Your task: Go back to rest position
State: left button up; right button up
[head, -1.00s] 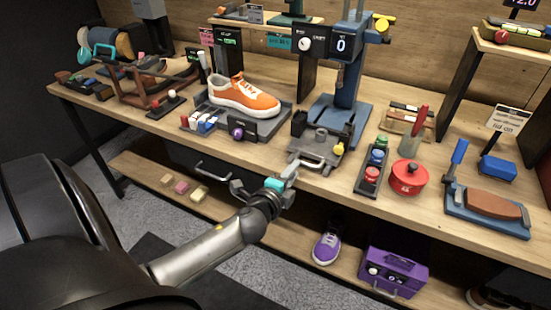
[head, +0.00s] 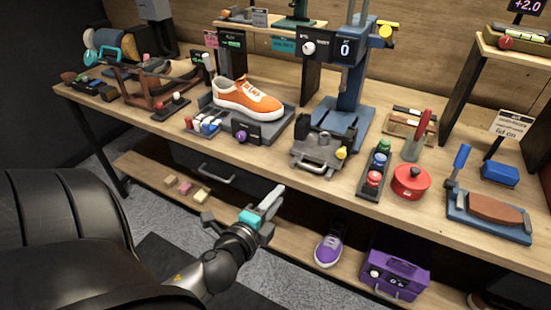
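My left gripper (head: 254,212) is in front of the workbench (head: 330,200), low and clear of the tabletop, over the lower shelf's front edge. Its two fingers appear spread, with nothing visible between them. It touches no object that I can see. My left arm comes in from the lower left. An orange sneaker (head: 247,100) sits on a dark grey stand on the bench, behind and above the gripper. My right gripper is not in view.
A grey fixture (head: 322,155) with a handle stands at the bench's front edge. A red pot (head: 411,181) and a blue press (head: 345,110) stand on the bench. A purple sneaker (head: 330,245) and purple box (head: 394,275) are on the lower shelf. The floor before the bench is free.

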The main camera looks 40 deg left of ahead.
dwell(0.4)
pick_arm(q)
jog(key=s+d+f+n+g+h, duration=0.1)
jog(key=s+d+f+n+g, duration=0.25)
jog(key=f, duration=1.05)
jog(key=s+f+n+g+h, duration=0.1)
jog(key=s+f+n+g, duration=0.45)
jog(key=f, duration=0.85)
jog(key=s+d+f+n+g, duration=0.2)
jog(key=s+f, duration=0.5)
jog(key=s, duration=0.4)
jog(key=s+d+f+n+g+h, duration=0.1)
jog(key=s+d+f+g, duration=0.2)
jog(key=s, duration=0.8)
notch_tip(320, 180, down, 4)
jog(key=shift+d+r+n+h, duration=0.1)
jog(key=shift+d+n+h, duration=0.25)
jog(key=shift+d, duration=0.7)
